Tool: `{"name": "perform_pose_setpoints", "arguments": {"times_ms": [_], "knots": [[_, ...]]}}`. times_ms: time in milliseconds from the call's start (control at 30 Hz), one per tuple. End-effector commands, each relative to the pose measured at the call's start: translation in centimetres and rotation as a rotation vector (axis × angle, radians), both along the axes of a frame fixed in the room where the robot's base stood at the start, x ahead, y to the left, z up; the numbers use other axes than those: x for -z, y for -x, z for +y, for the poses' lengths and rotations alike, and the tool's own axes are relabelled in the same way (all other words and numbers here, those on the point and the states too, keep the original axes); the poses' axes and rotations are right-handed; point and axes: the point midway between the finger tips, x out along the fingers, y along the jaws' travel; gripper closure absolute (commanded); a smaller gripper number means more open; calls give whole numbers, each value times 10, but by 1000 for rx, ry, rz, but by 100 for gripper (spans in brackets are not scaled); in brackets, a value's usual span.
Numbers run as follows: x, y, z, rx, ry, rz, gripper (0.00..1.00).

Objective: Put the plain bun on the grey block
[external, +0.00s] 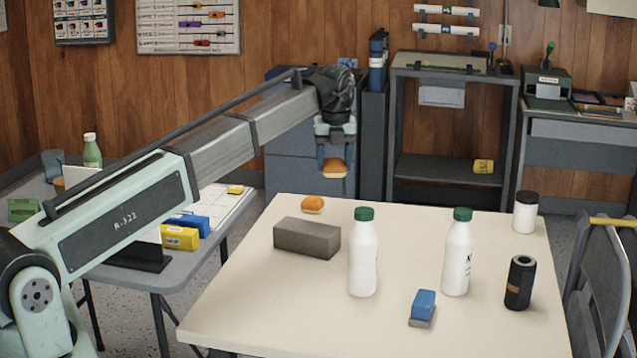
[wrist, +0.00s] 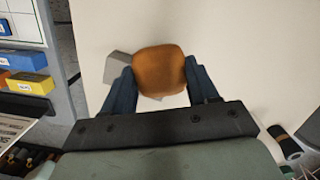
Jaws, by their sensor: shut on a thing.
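A bun with a smooth brown top (external: 334,166) is held between the fingers of my gripper (external: 334,160), well above the far left part of the table. In the wrist view the held bun (wrist: 160,70) sits between both fingers, and its visible surface looks plain. A second bun (external: 312,204) lies on the table behind the grey block; its top is too small to read clearly. The grey block (external: 307,238) lies flat on the left of the table with its top bare. In the wrist view the block (wrist: 120,66) is partly hidden by the bun and a finger.
Two white bottles with green caps (external: 363,252) (external: 458,252) stand right of the block. A blue and grey item (external: 423,307), a dark can (external: 520,282) and a white jar (external: 525,212) are further right. The table's front left (external: 270,305) is clear.

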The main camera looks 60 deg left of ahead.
Motion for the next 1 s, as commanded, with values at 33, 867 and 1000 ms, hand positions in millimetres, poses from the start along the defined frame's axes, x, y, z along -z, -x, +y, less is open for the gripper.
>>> {"name": "perform_pose_setpoints", "arguments": {"times_ms": [33, 867, 1000], "knots": [[-2, 28, -5, -10, 0, -2, 72], [52, 94, -26, -78, 1, 2, 72], [65, 93, -26, -78, 1, 1, 72]]}}
